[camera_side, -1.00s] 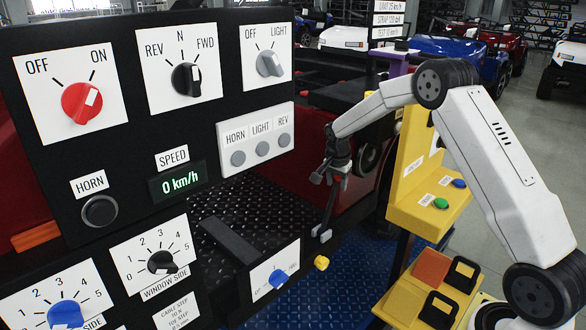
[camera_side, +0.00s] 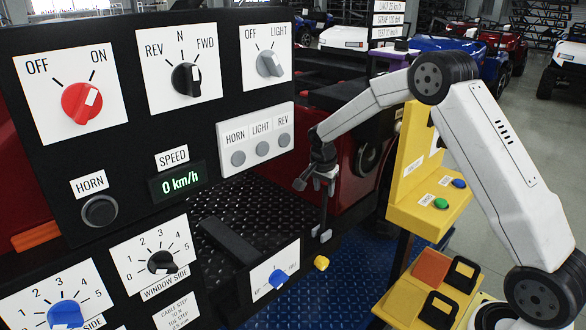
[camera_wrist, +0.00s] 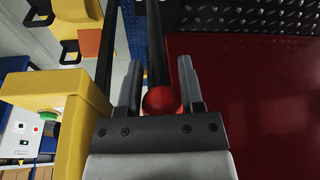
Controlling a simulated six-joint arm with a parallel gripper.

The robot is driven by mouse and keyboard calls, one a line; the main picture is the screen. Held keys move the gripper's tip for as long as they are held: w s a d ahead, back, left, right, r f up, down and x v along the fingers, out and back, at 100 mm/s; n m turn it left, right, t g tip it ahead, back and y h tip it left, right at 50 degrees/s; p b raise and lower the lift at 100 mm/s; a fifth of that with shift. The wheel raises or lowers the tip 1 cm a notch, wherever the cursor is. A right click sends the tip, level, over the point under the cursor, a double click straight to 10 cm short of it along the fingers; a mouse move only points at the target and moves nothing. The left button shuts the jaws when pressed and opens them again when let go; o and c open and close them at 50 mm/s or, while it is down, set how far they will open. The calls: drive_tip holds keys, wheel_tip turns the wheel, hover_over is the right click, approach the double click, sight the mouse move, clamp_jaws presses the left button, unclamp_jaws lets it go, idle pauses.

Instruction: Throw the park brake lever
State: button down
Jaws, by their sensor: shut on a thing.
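The park brake lever is a black rod (camera_wrist: 156,45) with a round red knob (camera_wrist: 161,100), seen in the wrist view. My gripper (camera_wrist: 160,68) has one finger on each side of the knob and is shut on it, with the rod running out beyond the fingertips. In the side view my gripper (camera_side: 314,178) is at the top of the dark lever (camera_side: 324,210), which stands nearly upright beside the red vehicle. The knob is hidden by my gripper there.
The black control panel (camera_side: 135,140) with knobs and a 0 km/h display stands at left. A yellow stand (camera_side: 430,205) with green and blue buttons is at right. A red body panel (camera_wrist: 250,100) lies close beside my gripper. Blue mat (camera_side: 345,280) covers the floor.

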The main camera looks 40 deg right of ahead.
drive_tip(key=shift+w, duration=0.1)
drive_tip(key=shift+c, duration=1)
unclamp_jaws()
drive_tip(key=shift+r, duration=0.1)
drive_tip(key=v, duration=0.7)
drive_tip(key=shift+r, duration=0.35)
drive_tip(key=shift+a, duration=0.15)
drive_tip(key=s+a+f+n, duration=0.1)
drive_tip(key=s+a+n, duration=0.3)
drive_tip(key=s, duration=0.3)
drive_tip(key=s+a+f+n+t+y, duration=0.1)
drive_tip(key=s+a+f+n, duration=0.1)
drive_tip(key=s+a+n, duration=0.3)
drive_tip(key=s+a+f+n+y, duration=0.1)
drive_tip(key=s+a+n, duration=0.4)
drive_tip(key=s, duration=0.6)
drive_tip(key=shift+s+f+n+t, duration=0.2)
drive_tip(key=shift+f+n+t, duration=0.1)
drive_tip(key=shift+f+n, duration=0.55)
